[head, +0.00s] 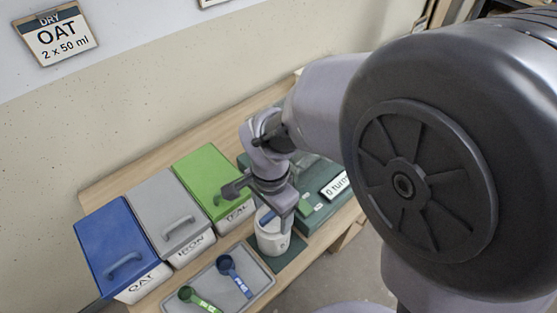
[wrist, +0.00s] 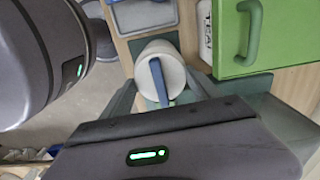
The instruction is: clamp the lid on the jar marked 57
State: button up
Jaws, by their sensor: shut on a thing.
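A white jar (head: 272,243) stands upright on a dark green mat (head: 291,262), right of the grey tray. The marking on its side is too small to read. A blue bar lies across its top; it also shows over the white jar (wrist: 174,64) in the wrist view as a blue bar (wrist: 158,80). My gripper (head: 275,208) is over the jar, its two fingers on either side of it. The gripper is shut on the jar's upper part; I cannot tell whether the grip is on a lid or the wall. My wrist hides part of the jar's top.
Blue OAT (head: 115,240), grey IRON (head: 168,212) and green TEAL (head: 207,178) bins stand left and behind. A grey tray (head: 245,297) holds a blue scoop (head: 236,276) and a green scoop (head: 198,300). A dark green unit with a label (head: 337,185) stands right.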

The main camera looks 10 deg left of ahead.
jog(key=shift+d+f+m+b, duration=0.1)
jog(key=shift+f+m+b, duration=0.2)
jog(key=shift+m, duration=0.4)
jog(key=shift+r+m, duration=0.1)
jog(key=shift+m, duration=0.7)
jog(key=c, duration=0.6)
jog(key=o, duration=2.1)
jog(key=shift+c, duration=0.2)
jog(key=shift+r, duration=0.1)
notch_tip(320, 180, up, 17)
jog(key=p, duration=0.7)
jog(key=s+d+r+n+t+y+b, duration=0.1)
jog(key=s+d+n+t+b, duration=0.1)
jog(key=d, duration=0.6)
jog(key=s+d+r+n+t+y+b, duration=0.1)
jog(key=s+d+n+t, duration=0.2)
jog(key=d, duration=0.5)
jog(key=shift+s+r+n+t+b, duration=0.35)
jog(key=shift+s+n, duration=0.35)
jog(key=shift+s, duration=0.3)
